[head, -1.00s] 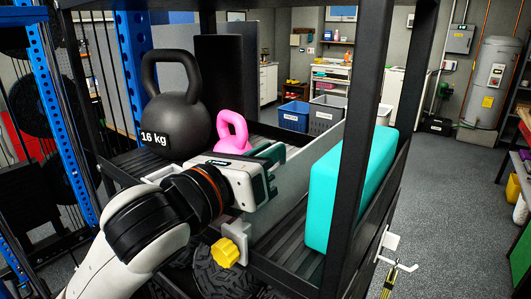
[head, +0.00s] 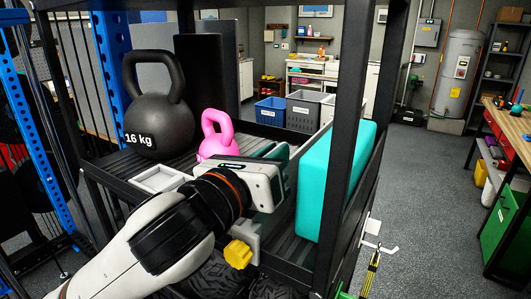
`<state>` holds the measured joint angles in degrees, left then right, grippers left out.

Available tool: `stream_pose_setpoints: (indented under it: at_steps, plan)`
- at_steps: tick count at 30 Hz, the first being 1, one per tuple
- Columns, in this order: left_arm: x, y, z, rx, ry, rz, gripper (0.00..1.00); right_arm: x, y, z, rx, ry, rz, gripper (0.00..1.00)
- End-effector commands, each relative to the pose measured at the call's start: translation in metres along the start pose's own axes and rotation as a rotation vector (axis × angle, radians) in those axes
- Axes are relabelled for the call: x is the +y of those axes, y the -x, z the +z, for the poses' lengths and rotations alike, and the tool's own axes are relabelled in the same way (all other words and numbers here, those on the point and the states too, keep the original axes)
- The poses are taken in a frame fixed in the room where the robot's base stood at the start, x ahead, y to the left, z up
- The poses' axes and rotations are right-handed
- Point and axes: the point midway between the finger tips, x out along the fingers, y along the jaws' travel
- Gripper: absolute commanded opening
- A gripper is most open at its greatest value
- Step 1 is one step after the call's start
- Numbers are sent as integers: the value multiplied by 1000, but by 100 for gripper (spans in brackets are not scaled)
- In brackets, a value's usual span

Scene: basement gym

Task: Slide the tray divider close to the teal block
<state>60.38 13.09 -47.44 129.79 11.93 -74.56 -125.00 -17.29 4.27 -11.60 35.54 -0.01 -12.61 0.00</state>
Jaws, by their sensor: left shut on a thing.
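The teal block (head: 334,175) stands on the black slatted shelf, partly behind a dark post. The tray divider (head: 292,178) is a thin grey upright panel to its left, mostly hidden by my left gripper. A clamp with a yellow knob (head: 238,254) sits at its near end. A strip of slats shows between divider and block at the near end; I cannot tell whether they touch farther back. My left gripper (head: 277,160) is shut on the divider, left of the block. My right gripper is not in view.
A black 16 kg kettlebell (head: 159,113) and a pink kettlebell (head: 220,136) stand on the shelf left of the gripper. A small white frame (head: 160,179) lies in front of them.

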Motion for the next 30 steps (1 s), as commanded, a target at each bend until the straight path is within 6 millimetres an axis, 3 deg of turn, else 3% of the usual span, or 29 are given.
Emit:
stream_pose_setpoints:
  at_steps: [1, 4, 14, 20, 25, 30]
  plan:
    - [-1, 0, -1, 3, 1, -3, 18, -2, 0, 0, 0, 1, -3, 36]
    - [-1, 0, -1, 2, 1, -3, 32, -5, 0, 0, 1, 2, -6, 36]
    - [-1, 3, 0, 2, -1, -1, 32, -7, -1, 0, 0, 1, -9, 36]
    - [-1, 30, 1, 6, -5, 0, 32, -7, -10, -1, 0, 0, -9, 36]
    - [-1, 72, 1, 8, -6, 0, 32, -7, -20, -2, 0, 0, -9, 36]
    - [-3, 84, 6, 8, 0, -3, 32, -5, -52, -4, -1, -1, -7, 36]
